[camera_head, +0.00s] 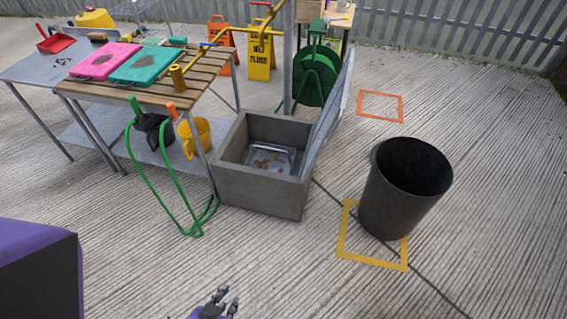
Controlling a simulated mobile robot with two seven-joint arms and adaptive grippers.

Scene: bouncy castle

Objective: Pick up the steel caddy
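The steel caddy (285,154) seems to be the shiny metal piece with a raised handle inside the open grey concrete box (258,188). Small brown bits lie around it on the box floor. The box walls hide part of it. The box's lid (331,105) stands open, leaning up on the right side. My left gripper (228,299) is at the bottom edge of the head view, low in front of the box and well apart from it. Its two dark fingertips are spread, with nothing seen between them. My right gripper is not in view.
A slatted wooden table (184,77) with pink and green pads stands left of the box. The concrete floor in front is clear.

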